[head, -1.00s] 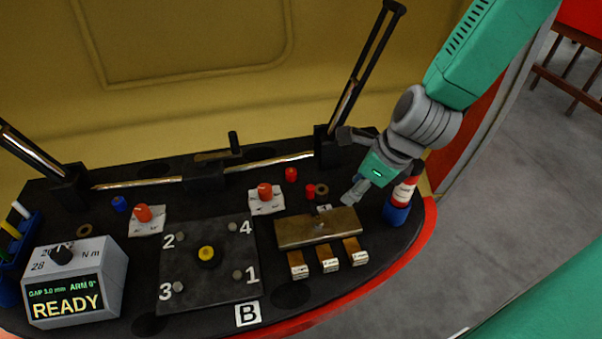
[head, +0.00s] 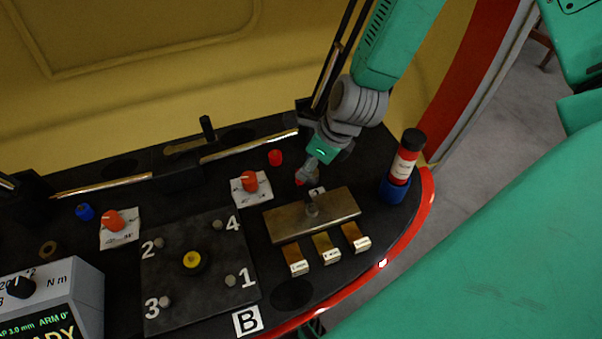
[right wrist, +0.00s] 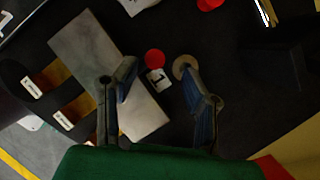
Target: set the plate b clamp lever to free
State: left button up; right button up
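Plate B (head: 205,285) is a dark square plate with corners numbered 1 to 4, a yellow centre knob (head: 192,260) and a "B" label (head: 248,320). Two orange knobs on white cards stand behind it, one at left (head: 112,221) and one at right (head: 250,182). A black upright handle (head: 207,128) stands at the metal rail. I cannot tell which of these is the clamp lever. My right gripper (head: 306,172) is low over the bench, right of the right orange knob. Its fingers (right wrist: 165,90) are apart with nothing held. My left gripper is not in view.
A brass-coloured block (head: 335,222) with several small tagged blocks lies right of plate B. A red bottle (head: 405,160) sits in a blue holder at the far right. A readout box (head: 75,285) is at lower left. A red piece (right wrist: 154,58) and a washer (right wrist: 186,67) lie near my right fingers.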

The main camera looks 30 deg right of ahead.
aim_at(306, 192)
jog(key=x, duration=0.2)
jog(key=shift+a+f, duration=0.15)
jog(key=shift+f, duration=0.25)
jog(key=shift+w+a+f+b, duration=0.15)
jog(key=shift+a+f+b, duration=0.1)
jog(key=shift+b, duration=0.1)
jog(key=shift+w+a+f, duration=0.15)
jog(key=shift+a, duration=0.2)
jog(key=shift+d, duration=0.2)
jog(key=shift+c, duration=1.1)
jog(key=shift+d, duration=0.15)
grip_shut()
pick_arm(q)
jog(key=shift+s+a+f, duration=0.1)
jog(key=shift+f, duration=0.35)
pick_arm(e)
jog(key=shift+d, duration=0.1)
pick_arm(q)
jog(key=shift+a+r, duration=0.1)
